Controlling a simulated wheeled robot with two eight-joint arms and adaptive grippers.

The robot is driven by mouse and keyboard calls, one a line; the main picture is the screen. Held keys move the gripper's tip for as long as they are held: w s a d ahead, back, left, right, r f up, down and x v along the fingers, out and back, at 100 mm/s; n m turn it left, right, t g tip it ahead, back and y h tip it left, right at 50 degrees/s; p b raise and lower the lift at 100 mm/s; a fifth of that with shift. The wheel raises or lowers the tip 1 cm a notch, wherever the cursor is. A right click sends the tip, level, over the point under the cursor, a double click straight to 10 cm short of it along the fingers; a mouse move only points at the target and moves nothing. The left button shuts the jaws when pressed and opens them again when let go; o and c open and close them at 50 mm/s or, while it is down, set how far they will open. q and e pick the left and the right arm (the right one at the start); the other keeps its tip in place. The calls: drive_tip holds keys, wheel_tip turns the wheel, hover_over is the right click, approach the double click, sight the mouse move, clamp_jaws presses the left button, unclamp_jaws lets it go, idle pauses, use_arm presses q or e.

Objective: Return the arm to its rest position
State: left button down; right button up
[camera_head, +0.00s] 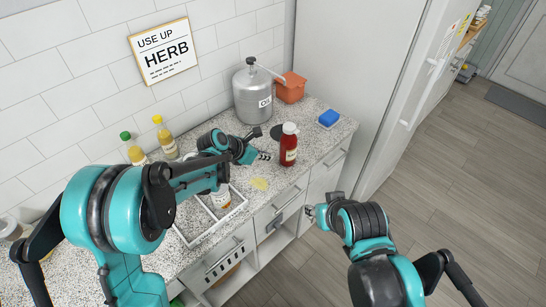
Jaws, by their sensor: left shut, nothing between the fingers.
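My left arm reaches in from the left over the counter (325,155). Its gripper (263,154) is shut and empty, above the counter just left of a red bottle with a white cap (289,150). A gap shows between them. My right arm comes up from the lower right. Its gripper (310,212) hangs in front of the drawers, is small in view and seems to hold nothing; its finger opening cannot be made out.
A white tray (190,240) with a bottle lies under my left arm. The floor (450,190) at right is clear.

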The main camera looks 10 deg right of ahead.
use_arm(q)
drive_tip(key=p+v, duration=0.1)
drive_tip(key=v, duration=0.2)
drive_tip(key=shift+s+a+r, duration=0.1)
drive_tip(key=shift+a+r, duration=0.15)
drive_tip(key=shift+a, duration=0.05)
use_arm(e)
drive_tip(key=shift+v, duration=0.9)
use_arm(q)
drive_tip(key=s+a+m+t+y+b, duration=0.1)
drive_tip(key=s+a+m+y+b, duration=0.2)
drive_tip(key=s+a+m, duration=0.8)
drive_tip(key=s+a+m+t+y+b, duration=0.1)
drive_tip(key=s+a+m+y+b, duration=0.3)
drive_tip(key=s+a+m, duration=0.7)
drive_tip(key=s+m, duration=0.2)
drive_tip(key=s, duration=0.2)
drive_tip(key=shift+s+a+r+t+y, duration=0.3)
drive_tip(key=shift+s+y, duration=0.05)
drive_tip(key=shift+y, duration=0.05)
use_arm(e)
wheel_tip(320, 180, down, 7)
drive_tip(key=shift+a, duration=0.15)
